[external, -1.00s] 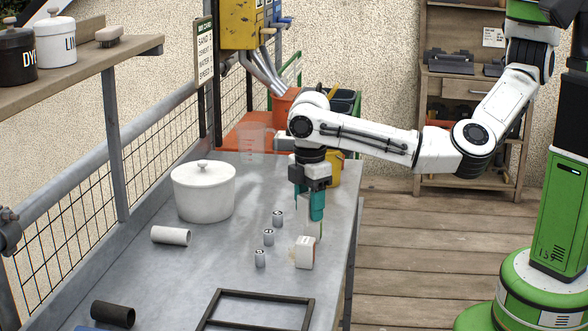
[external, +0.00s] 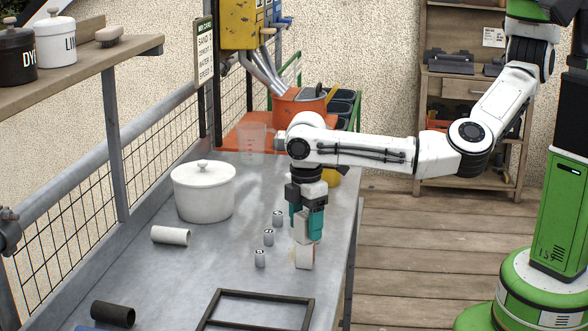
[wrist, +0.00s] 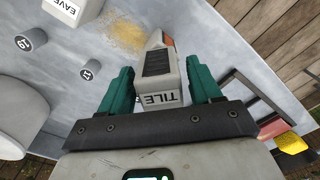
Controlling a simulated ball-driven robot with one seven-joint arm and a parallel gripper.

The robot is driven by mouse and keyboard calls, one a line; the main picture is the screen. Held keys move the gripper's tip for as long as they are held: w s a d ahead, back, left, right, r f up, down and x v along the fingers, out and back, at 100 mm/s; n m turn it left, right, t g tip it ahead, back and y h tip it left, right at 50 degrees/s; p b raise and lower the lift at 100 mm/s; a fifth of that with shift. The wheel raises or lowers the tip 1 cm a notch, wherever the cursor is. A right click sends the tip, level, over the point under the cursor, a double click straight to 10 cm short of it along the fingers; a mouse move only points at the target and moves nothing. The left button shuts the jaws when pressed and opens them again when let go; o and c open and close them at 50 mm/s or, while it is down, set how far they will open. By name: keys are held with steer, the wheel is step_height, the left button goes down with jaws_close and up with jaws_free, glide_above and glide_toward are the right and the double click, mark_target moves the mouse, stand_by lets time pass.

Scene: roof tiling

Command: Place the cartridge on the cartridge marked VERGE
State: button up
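My gripper (external: 306,228) points down above the near right part of the grey table. A white block (external: 304,258) stands on the table just below my gripper in the external view. A white block with a label reading EAVE, partly cut off (wrist: 66,9), shows at the top left of the wrist view. I cannot read VERGE anywhere.
Several small grey numbered cylinders (external: 268,237) stand left of my gripper. A white lidded pot (external: 203,192), a white roll (external: 170,236), a dark roll (external: 113,314) and a black frame (external: 262,295) are on the table. A tan patch (wrist: 125,36) lies on the tabletop.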

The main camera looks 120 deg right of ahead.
mark_target(306, 213)
steer(key=shift+o, duration=0.6)
step_height(306, 213, up, 12)
steer(key=shift+r+b, duration=0.15)
steer(key=shift+b, duration=0.25)
steer(key=s+d+f+m+h, duration=0.1)
steer(key=s+d+f, duration=0.1)
steer(key=s+d+f+m+h, duration=0.1)
steer(key=s+d+f, duration=0.2)
steer(key=s+d+f+h, duration=0.1)
steer(key=s+d+f, duration=0.1)
steer(key=s+d, duration=0.1)
steer(key=shift+s+f+m+t, duration=0.15)
steer(key=shift+f+m+t, duration=0.15)
steer(key=shift+m, duration=0.1)
steer(key=s+a+f+n+t, duration=0.1)
steer(key=s+a+f, duration=0.3)
steer(key=s+f, duration=0.35)
steer(key=s+a+f+n, duration=0.1)
steer(key=s+a+f, duration=0.3)
steer(key=s+f, duration=0.35)
steer(key=s+a+f+y, duration=0.2)
steer(key=s+a+f, duration=0.2)
steer(key=s+a, duration=0.6)
steer(key=shift+s+a+g+y, duration=0.3)
steer(key=shift+s+a+y, duration=0.1)
steer(key=shift+s, duration=0.3)
steer(key=shift+d+f, duration=0.1)
